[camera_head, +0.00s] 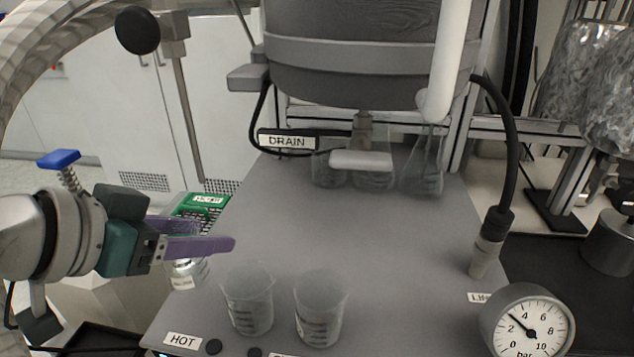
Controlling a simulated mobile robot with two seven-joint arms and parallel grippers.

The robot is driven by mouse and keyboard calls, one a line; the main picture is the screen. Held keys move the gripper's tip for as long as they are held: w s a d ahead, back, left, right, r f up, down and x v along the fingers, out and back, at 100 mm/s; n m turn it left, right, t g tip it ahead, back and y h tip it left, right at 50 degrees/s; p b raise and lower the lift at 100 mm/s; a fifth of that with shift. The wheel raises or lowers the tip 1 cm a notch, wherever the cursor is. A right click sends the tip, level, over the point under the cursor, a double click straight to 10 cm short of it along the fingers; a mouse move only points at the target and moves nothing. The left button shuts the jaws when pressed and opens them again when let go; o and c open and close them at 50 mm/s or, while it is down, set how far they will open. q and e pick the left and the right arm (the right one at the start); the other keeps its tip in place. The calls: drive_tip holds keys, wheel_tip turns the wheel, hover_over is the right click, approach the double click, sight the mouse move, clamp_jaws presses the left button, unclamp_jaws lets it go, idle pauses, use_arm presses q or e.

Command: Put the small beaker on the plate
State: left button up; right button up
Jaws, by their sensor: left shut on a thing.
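My left gripper (212,236) has purple fingers and comes in from the left, over the left edge of the grey plate (350,225). It is shut on a small clear beaker (188,274) with printed marks. The fingers cover the beaker's upper part, and I cannot tell whether its base touches anything. The grey plate has a HOT label at its front left. Two larger clear beakers, a left one (247,300) and a right one (321,308), stand upright at the plate's front. My right gripper is not in view.
A round pressure gauge (527,330) stands at front right. More glassware, including a conical flask (425,172), stands at the back under the vessel (360,70) and its drain valve (362,160). The plate's middle is clear.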

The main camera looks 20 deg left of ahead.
use_arm(q)
drive_tip(key=w, duration=0.4)
drive_tip(key=shift+w+d, duration=0.25)
drive_tip(key=shift+d, duration=0.15)
drive_tip(key=shift+w+f+b, duration=0.15)
drive_tip(key=shift+f+b, duration=0.15)
drive_tip(key=shift+f, duration=1.4)
drive_tip(key=shift+f, duration=0.2)
drive_tip(key=o, duration=1.4)
drive_tip(key=shift+c, duration=0.2)
